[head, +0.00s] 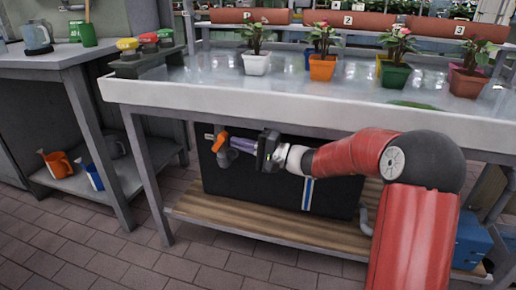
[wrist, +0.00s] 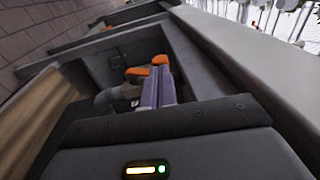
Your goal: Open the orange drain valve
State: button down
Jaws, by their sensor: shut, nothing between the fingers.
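The orange drain valve handle (head: 219,140) sits on a grey outlet pipe (head: 227,158) at the left end of the black tank under the bench. My gripper (head: 235,143) reaches in from the right, with its purple-grey fingers pointing left at the handle. In the wrist view the shut fingers (wrist: 158,86) lie side by side, and orange parts of the handle (wrist: 137,71) show at and just left of their tips. The fingers hold nothing. I cannot tell whether they touch the handle.
The black tank (head: 285,187) stands on a wooden shelf (head: 270,233) below the white bench tray (head: 240,108), whose rim is above my arm. A bench leg (head: 148,190) stands left of the valve. Potted plants stand in the tray. The floor at the left front is clear.

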jog(key=shift+x, duration=0.8)
jog(key=shift+w+a+r+b, duration=0.15)
jog(key=shift+a+r+b, duration=0.35)
jog(key=shift+b, duration=0.6)
jog(key=shift+w+a+r, duration=0.1)
jog(key=shift+a+r, duration=0.1)
jog(key=shift+r, duration=0.2)
jog(key=shift+d, duration=0.15)
